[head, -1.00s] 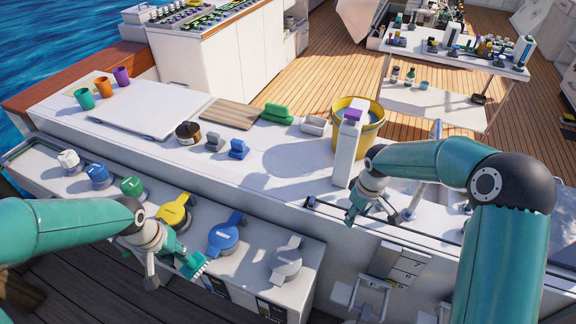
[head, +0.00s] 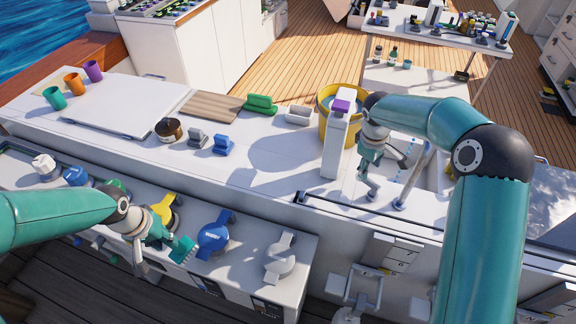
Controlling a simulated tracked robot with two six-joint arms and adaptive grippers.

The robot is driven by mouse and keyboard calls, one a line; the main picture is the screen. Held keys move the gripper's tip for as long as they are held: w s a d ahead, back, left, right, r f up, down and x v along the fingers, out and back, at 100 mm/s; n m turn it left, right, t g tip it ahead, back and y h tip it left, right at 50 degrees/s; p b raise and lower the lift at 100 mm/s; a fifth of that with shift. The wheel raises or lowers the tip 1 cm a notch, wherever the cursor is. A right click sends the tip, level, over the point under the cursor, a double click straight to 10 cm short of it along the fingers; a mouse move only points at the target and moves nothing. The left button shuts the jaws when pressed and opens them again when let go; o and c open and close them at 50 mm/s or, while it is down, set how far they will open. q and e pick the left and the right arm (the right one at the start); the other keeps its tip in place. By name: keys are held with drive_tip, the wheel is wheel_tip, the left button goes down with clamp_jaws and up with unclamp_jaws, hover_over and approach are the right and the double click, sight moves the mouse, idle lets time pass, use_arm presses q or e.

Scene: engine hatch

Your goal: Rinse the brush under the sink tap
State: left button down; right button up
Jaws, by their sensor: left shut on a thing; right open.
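My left gripper (head: 160,238) is shut on a teal brush (head: 183,249), held in the air over the front ledge, bristle end pointing right. My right gripper (head: 372,178) is open and empty, just left of the grey sink tap (head: 418,172) and right of a tall white bottle with a purple cap (head: 338,138). Light-blue streaks beside the tap look like running water. The sink basin (head: 436,182) lies right of the tap and is partly hidden by my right arm.
A yellow bucket (head: 326,125) stands behind the bottle. Yellow, blue (head: 214,236) and white (head: 280,258) valve handles line the front ledge beneath the brush and to its right. Blue and grey blocks, a green block and a small pot (head: 170,130) stand on the counter.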

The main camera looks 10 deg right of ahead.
sight(368, 185)
drive_tip(key=f, duration=0.4)
drive_tip(key=d+f+p, duration=0.1)
drive_tip(key=f, duration=0.1)
drive_tip(key=shift+w+d+f, duration=0.1)
drive_tip(key=shift+w+f, duration=0.25)
drive_tip(key=shift+f, duration=0.05)
clamp_jaws()
